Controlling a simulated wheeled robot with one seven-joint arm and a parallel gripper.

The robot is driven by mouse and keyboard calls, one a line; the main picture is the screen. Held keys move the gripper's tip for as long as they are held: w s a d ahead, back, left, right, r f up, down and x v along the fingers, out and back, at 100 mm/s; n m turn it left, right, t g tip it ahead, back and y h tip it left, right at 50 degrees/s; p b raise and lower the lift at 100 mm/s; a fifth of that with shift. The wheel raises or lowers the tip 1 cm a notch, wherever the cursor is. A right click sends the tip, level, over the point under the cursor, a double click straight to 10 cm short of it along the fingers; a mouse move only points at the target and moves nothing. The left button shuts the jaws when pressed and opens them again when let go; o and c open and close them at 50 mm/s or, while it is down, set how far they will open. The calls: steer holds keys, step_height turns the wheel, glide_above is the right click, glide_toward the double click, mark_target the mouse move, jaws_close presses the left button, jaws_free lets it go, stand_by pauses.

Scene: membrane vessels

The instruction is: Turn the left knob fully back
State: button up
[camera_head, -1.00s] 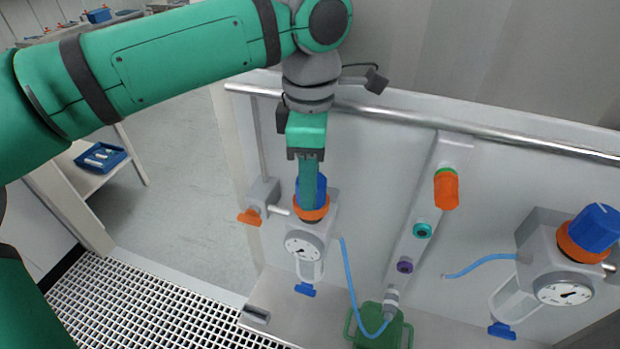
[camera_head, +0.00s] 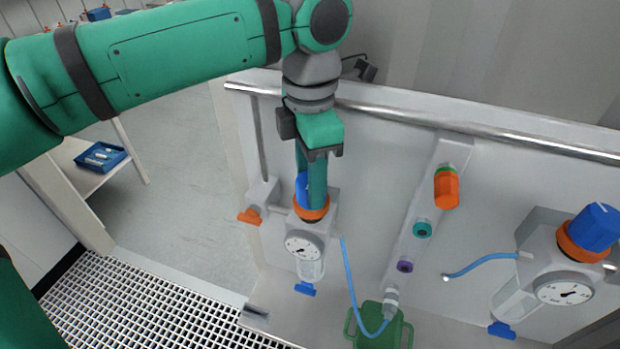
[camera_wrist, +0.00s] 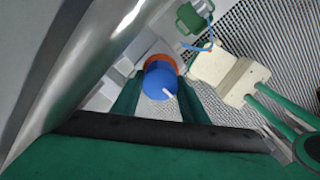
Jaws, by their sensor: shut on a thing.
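The left knob (camera_head: 302,186) is blue and sits on an orange collar (camera_head: 311,213) atop the left regulator, above its round gauge (camera_head: 302,248). My gripper (camera_head: 310,190) points down at it, its green fingers on either side of the knob and shut on it. The near finger hides part of the knob in the head view. In the wrist view the knob (camera_wrist: 160,82) shows between the two fingers (camera_wrist: 158,98), with a white mark on its top pointing to the lower right.
A metal rail (camera_head: 430,121) runs behind my wrist along the panel top. A second regulator with a blue knob (camera_head: 594,228) stands at the right. An orange fitting (camera_head: 446,188) is on the slanted manifold between them. A blue hose (camera_head: 350,285) hangs near the left regulator.

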steer(key=o, duration=1.1)
steer(key=shift+c, duration=0.2)
steer(key=shift+r, duration=3.75)
